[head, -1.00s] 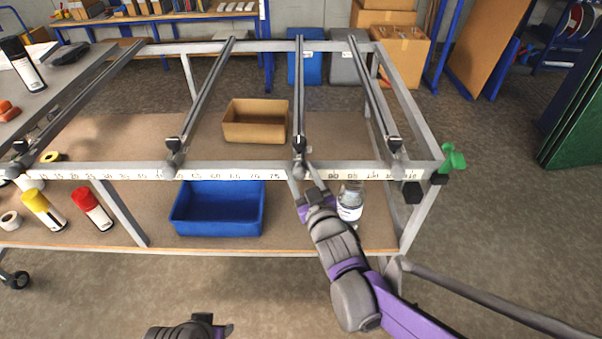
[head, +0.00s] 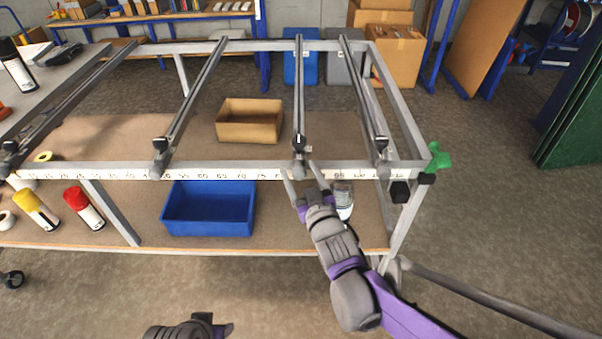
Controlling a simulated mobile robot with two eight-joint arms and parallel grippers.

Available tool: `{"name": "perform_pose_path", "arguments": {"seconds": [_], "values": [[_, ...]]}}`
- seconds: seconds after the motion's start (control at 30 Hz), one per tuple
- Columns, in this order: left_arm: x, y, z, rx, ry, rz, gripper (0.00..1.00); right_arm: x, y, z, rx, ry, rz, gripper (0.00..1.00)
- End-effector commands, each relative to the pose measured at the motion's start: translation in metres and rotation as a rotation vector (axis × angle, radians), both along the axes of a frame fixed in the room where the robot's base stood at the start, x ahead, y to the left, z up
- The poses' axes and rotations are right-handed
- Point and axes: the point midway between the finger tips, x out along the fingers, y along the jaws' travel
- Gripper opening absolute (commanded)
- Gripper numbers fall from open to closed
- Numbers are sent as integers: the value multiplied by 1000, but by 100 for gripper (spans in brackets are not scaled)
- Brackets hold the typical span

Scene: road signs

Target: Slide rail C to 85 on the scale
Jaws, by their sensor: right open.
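Rail C (head: 300,95) is the third rail from the left on the grey frame. Its near end, with a dark clamp and grey knob (head: 299,167), is at the scale strip (head: 230,174) on the front bar. The knob stands between the readable 75 and 95, at about 85 judging by spacing. The number right at it is not readable. My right gripper (head: 301,180) is open, with its fingers on either side of the knob's lower part; I cannot tell whether they touch. My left gripper (head: 222,330) is at the bottom edge, its jaws unclear.
Other rails lie left (head: 195,100) and right (head: 362,95) of rail C. On the lower shelf are a blue bin (head: 208,210), a cardboard box (head: 249,121) and a clear bottle (head: 343,200) close to my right gripper. A green clamp (head: 438,158) sits at the right corner.

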Motion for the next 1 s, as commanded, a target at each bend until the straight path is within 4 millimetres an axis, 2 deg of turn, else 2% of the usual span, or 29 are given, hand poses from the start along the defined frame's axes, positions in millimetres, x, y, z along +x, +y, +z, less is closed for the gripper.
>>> {"name": "perform_pose_path", "arguments": {"seconds": [0.17,0.27,0.5,0.7,0.83,1.0], "values": [[0,0,0,0,0,0,50,-3,-1,0,0,0,-1,73],[0,0,1,0,0,0,50,-14,-5,1,0,-1,-1,73],[0,0,4,0,-1,0,50,-61,-20,1,-1,0,-1,73],[0,0,7,0,-2,0,50,-91,-30,1,0,0,0,73],[0,0,8,0,-3,0,50,-101,-33,0,0,0,0,73],[0,0,8,0,-3,0,50,-103,-34,0,0,0,0,73]]}}
